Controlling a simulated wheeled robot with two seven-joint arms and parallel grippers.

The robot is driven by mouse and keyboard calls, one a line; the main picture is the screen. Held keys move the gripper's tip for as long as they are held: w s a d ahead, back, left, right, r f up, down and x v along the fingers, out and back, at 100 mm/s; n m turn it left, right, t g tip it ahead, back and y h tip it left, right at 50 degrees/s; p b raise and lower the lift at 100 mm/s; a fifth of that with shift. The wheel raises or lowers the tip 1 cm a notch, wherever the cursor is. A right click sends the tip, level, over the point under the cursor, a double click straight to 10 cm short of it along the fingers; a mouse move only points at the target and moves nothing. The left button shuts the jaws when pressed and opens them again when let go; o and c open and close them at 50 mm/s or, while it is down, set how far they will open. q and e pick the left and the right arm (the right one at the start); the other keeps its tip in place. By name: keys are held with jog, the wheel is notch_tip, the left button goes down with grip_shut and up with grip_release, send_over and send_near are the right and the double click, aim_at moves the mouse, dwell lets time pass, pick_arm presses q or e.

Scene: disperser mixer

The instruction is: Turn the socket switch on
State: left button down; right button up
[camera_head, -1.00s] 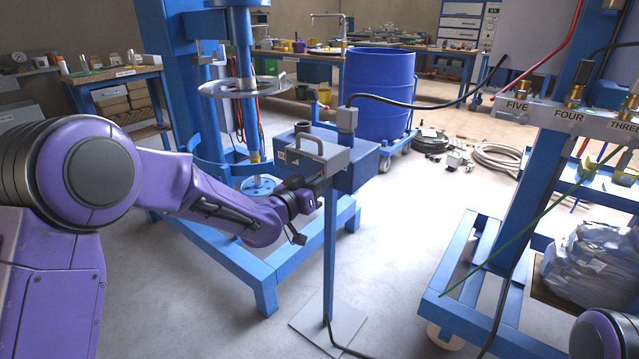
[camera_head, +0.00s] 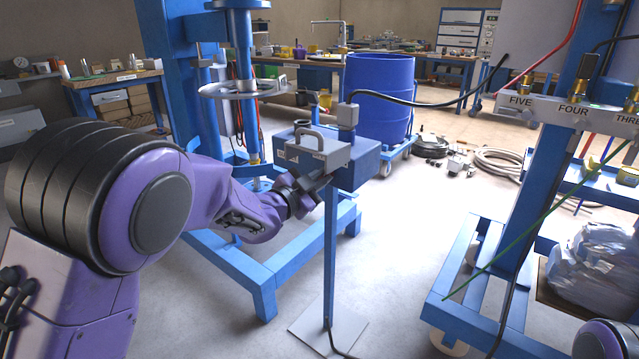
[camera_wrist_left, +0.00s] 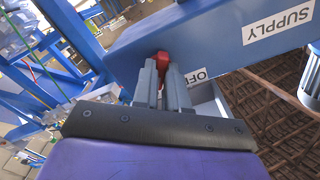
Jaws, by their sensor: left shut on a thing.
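In the left wrist view, the box face (camera_wrist_left: 215,38) carries a "SUPPLY" label and a partly hidden label starting "OF". A red switch part (camera_wrist_left: 163,60) shows at the fingertips. My left gripper (camera_wrist_left: 164,72) is shut on this red switch, with its two grey fingers close together. In the head view my left gripper (camera_head: 318,186) is at the box's lower front and its fingertips are hard to make out. My right gripper is not in view.
The post stands on a flat grey base plate (camera_head: 328,326). The blue mixer frame (camera_head: 262,272) is close behind my left arm. A black cable (camera_head: 425,104) runs from the box's top plug. A blue drum (camera_head: 379,98) stands behind.

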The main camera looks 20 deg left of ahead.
pick_arm(q)
jog(key=shift+m, duration=0.5)
jog(key=c, duration=1.2)
grip_release()
jog(key=shift+o, duration=0.2)
jog(key=v, duration=1)
jog(key=shift+s, duration=0.3)
